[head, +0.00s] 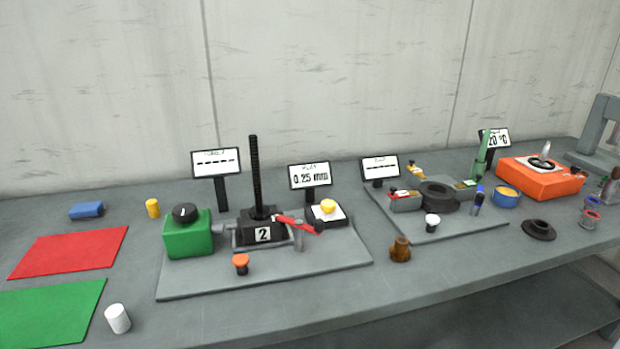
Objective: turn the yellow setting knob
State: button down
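The yellow setting knob (328,205) sits on top of a small white-topped, dark-sided block (327,217) at the right end of the front-left grey plate. A display (310,177) standing just behind it reads "0.25 mm". Left of the knob stands a screw jack (264,230) marked "2", with a tall black threaded spindle (254,175). A red lever (295,222) with a dark end reaches from the jack towards the knob's block. My gripper is not in view.
A green box with a black knob (187,234) and an orange button (240,261) share the plate (265,281). A brown part (400,249) stands right of it. A second plate (437,234) carries a black ring (438,195). Red (69,252) and green (50,312) mats lie left.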

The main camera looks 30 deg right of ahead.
aim_at(328, 207)
jog(key=i+l, duration=0.15)
jog(key=l, duration=0.2)
jog(key=i+l, duration=0.15)
jog(key=l, duration=0.15)
jog(key=i+l, duration=0.15)
jog(key=l, duration=0.2)
jog(key=i+l, duration=0.15)
jog(key=l, duration=0.15)
